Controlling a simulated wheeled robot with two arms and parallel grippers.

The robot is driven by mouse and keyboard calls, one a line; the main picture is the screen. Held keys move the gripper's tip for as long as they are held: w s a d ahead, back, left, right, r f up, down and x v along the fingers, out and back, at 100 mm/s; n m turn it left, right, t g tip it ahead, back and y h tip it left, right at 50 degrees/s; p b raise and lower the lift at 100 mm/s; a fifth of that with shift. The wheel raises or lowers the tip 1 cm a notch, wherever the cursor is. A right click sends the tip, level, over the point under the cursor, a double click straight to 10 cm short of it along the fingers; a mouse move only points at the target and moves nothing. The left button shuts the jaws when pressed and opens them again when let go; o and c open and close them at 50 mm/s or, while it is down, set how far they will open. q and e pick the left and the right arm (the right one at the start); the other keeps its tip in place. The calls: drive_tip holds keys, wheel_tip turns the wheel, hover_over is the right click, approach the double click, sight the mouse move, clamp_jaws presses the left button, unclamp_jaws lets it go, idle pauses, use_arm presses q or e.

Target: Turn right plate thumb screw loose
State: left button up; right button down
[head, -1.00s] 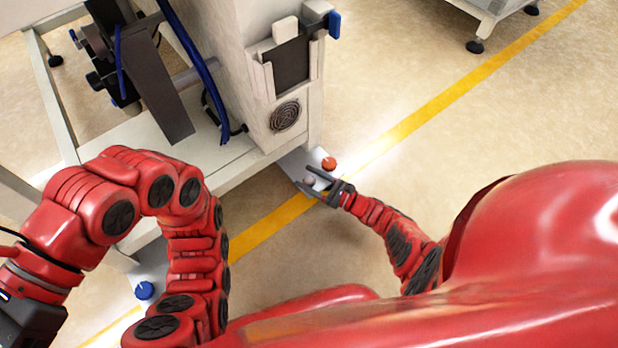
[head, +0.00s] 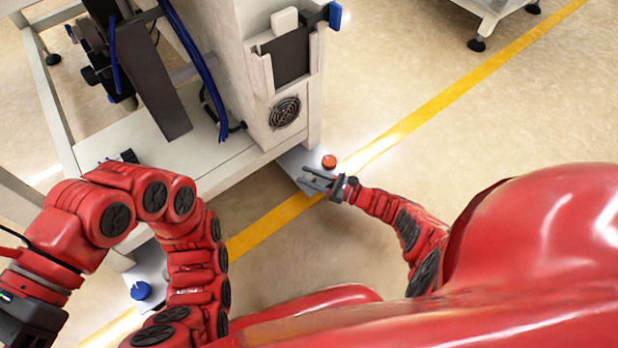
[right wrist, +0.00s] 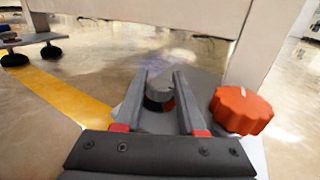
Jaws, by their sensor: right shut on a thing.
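The right plate (head: 300,160) is a flat grey plate sticking out at the machine's right foot. Its thumb screw, a small grey round knob (right wrist: 160,97), shows between my right fingers in the right wrist view. In the head view the fingers largely hide it. My right gripper (head: 307,178) reaches in low from the right, with one finger (right wrist: 161,80) on each side of the knob, and is shut on it. My left arm bends at the left of the head view; its fingers are out of the picture.
An orange-red knob (head: 329,162) stands on the plate right beside my right gripper; it is close to the right finger in the wrist view (right wrist: 241,110). The machine cabinet (head: 270,90) rises behind. A blue knob (head: 140,290) is at lower left. Open floor lies to the right.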

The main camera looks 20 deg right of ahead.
drive_tip(key=c, duration=0.5)
unclamp_jaws()
drive_tip(key=shift+s+d, duration=0.25)
drive_tip(key=shift+d, duration=0.05)
drive_tip(key=p+v, duration=0.1)
drive_tip(key=v, duration=0.4)
drive_tip(key=shift+s+d, duration=0.15)
use_arm(q)
drive_tip(key=shift+f+b, duration=0.15)
drive_tip(key=shift+b, duration=0.55)
use_arm(e)
approach(314, 178)
drive_tip(key=v, duration=0.5)
drive_tip(key=shift+s+d, duration=0.2)
drive_tip(key=shift+s, duration=0.2)
